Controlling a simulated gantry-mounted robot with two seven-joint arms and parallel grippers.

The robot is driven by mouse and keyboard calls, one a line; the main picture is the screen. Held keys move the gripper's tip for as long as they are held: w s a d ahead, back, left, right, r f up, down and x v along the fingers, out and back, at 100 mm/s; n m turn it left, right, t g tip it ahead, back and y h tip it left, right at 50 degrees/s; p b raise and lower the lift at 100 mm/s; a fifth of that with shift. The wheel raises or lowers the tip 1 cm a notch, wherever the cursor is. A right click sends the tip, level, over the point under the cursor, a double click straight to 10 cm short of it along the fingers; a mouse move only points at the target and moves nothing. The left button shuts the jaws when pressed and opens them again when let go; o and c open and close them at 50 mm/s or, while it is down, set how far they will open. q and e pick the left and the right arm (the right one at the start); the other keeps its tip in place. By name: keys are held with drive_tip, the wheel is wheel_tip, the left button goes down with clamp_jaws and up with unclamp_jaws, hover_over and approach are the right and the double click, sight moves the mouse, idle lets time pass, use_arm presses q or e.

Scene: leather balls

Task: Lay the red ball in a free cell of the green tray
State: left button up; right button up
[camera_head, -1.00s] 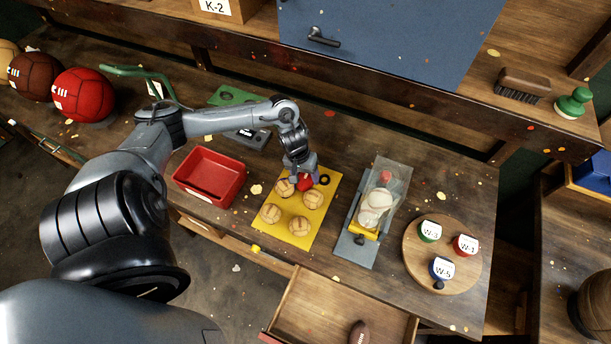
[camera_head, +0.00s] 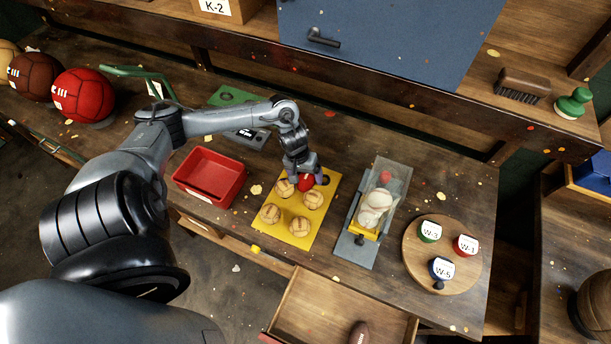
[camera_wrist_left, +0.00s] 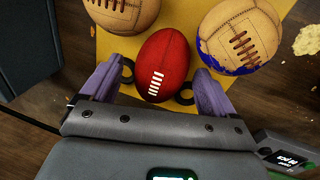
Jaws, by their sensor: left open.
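The red ball (camera_head: 306,183), rugby-shaped with white lacing, is at the back of the yellow tray (camera_head: 285,234). My left gripper (camera_head: 303,178) is low over it and open. In the left wrist view, the red ball (camera_wrist_left: 164,62) shows between and just beyond the purple fingers of the gripper (camera_wrist_left: 157,84); I cannot tell whether they touch it. A green flat piece (camera_head: 228,95), seemingly the green tray, lies behind my left arm. The arm hides much of it, so its cells cannot be made out. My right gripper is not in view.
Several tan balls (camera_head: 300,227) sit on the yellow tray close to the red one. A red bin (camera_head: 210,178) stands to the left, a grey stand with a clear case (camera_head: 388,180) to the right. A round board (camera_head: 415,262) holds labelled pots. A drawer (camera_head: 310,310) is open in front.

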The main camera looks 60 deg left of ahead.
use_arm(q)
wheel_tip(320, 180, up, 10)
drive_tip(key=s+a+p, duration=0.1)
drive_tip(key=shift+s+a+r+p, duration=0.15)
drive_tip(key=shift+s+a+p, duration=0.15)
drive_tip(key=shift+p, duration=0.1)
drive_tip(key=shift+o, duration=0.3)
drive_tip(key=shift+r, duration=0.65)
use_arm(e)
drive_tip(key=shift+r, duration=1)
